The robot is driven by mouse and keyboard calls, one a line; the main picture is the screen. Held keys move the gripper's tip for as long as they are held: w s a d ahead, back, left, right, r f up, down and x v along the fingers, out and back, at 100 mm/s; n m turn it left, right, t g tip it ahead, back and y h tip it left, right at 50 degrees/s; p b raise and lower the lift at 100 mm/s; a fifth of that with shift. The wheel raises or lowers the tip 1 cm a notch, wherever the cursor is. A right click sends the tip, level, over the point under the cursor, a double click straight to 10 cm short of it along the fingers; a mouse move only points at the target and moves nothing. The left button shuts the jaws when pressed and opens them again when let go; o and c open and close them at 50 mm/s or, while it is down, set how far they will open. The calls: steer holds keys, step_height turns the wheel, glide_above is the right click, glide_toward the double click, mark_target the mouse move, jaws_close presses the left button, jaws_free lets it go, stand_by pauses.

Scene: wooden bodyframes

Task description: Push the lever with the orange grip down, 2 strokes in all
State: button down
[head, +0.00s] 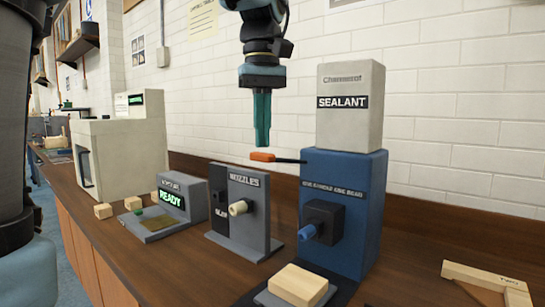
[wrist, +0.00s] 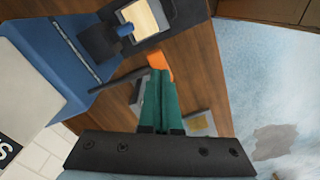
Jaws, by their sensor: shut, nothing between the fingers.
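The lever's orange grip (head: 263,156) sticks out to the left from the upper side of the blue dispenser (head: 355,215), on a dark rod that looks about level. My gripper (head: 262,146) points straight down with its green fingers shut and empty. Its tips are just above the orange grip; I cannot tell whether they touch it. In the wrist view the orange grip (wrist: 159,60) shows just beyond the tips of my gripper (wrist: 160,75), and the fingers hide part of it. A blue nozzle (head: 307,233) is on the dispenser's front.
A white sealant box (head: 350,108) stands on the dispenser. A wooden block (head: 298,285) lies on a plate below the nozzle. A nozzle stand (head: 240,210), a READY display unit (head: 170,205) and a pale machine (head: 118,155) stand to the left. A wooden frame (head: 485,282) lies at right.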

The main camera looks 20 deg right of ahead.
mark_target(263, 153)
steer(key=shift+f+b, duration=1.75)
steer(key=shift+f, duration=1.2)
steer(key=shift+r, duration=0.15)
step_height(263, 153, up, 6)
steer(key=p, duration=0.6)
steer(key=shift+r+p, duration=0.2)
steer(key=shift+p, duration=0.1)
steer(key=shift+f, duration=0.2)
